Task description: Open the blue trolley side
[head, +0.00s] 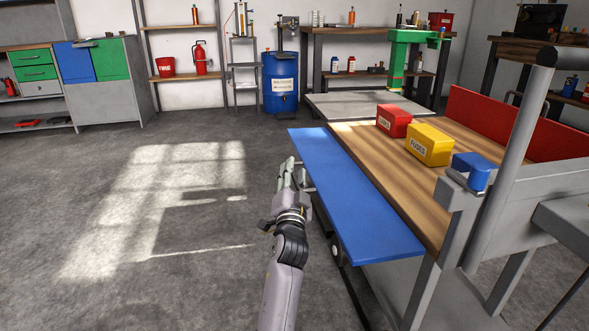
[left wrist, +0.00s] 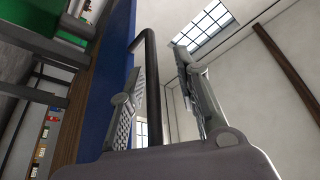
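The blue trolley side (head: 355,200) runs along the left of the wooden trolley bed and leans outward from it. In the left wrist view the blue side (left wrist: 104,75) stands to the left, with a dark bar handle (left wrist: 151,85) on it. My left gripper (head: 291,172) is at the outer edge of the blue side. In the left wrist view its two fingers (left wrist: 160,62) are apart, with the handle between them; the handle passes close to the left finger, and I cannot tell if they touch. My right gripper is not in view.
On the wooden bed (head: 375,150) stand a red box (head: 394,121), a yellow fuses box (head: 429,145) and a blue object (head: 471,170) by the grey post (head: 510,150). A red side (head: 520,125) borders the far edge. The floor (head: 130,230) to the left is clear.

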